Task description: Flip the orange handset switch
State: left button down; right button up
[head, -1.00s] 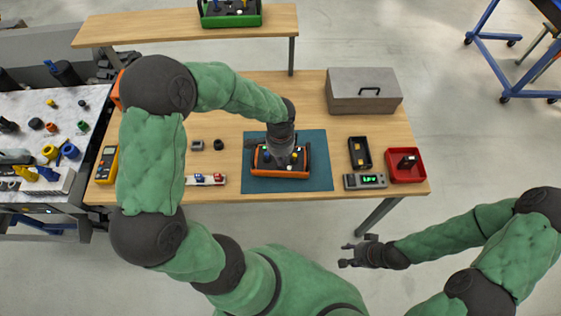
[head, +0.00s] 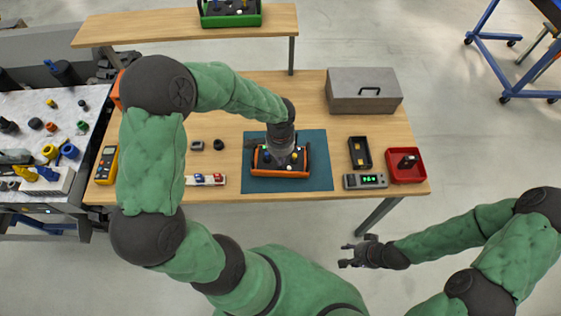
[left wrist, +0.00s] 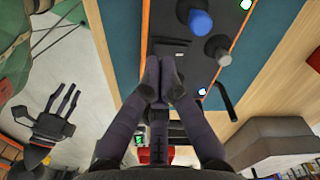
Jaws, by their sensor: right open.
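The orange handset (head: 281,174), a black-faced box with an orange rim, lies on the teal mat (head: 318,165). Its black panel (left wrist: 178,27) fills the upper middle of the left wrist view, with a blue knob (left wrist: 200,21), a grey knob (left wrist: 217,47) and small lit lamps. My left gripper (head: 281,160) points down over the handset. In the left wrist view its fingertips (left wrist: 160,66) are together, at or just above a dark square part (left wrist: 171,49) of the panel. I cannot tell whether they touch it. My right gripper (head: 355,254) is open and empty, off the table's front edge.
Right of the mat are a black tray (head: 360,154), a red bin (head: 407,172) and a grey meter (head: 366,181). A grey case (head: 364,92) stands behind. A green-framed box (head: 230,16) sits on the rear shelf. A white switch strip (head: 206,180) lies left of the mat.

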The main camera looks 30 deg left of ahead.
pick_arm(q)
jog(key=shift+f+b, duration=0.8)
jog(key=shift+f, duration=0.25)
dwell(0.5)
jog(key=shift+r+p, duration=2.85)
jog(key=shift+r, duration=0.75)
jog(key=shift+f, duration=0.1)
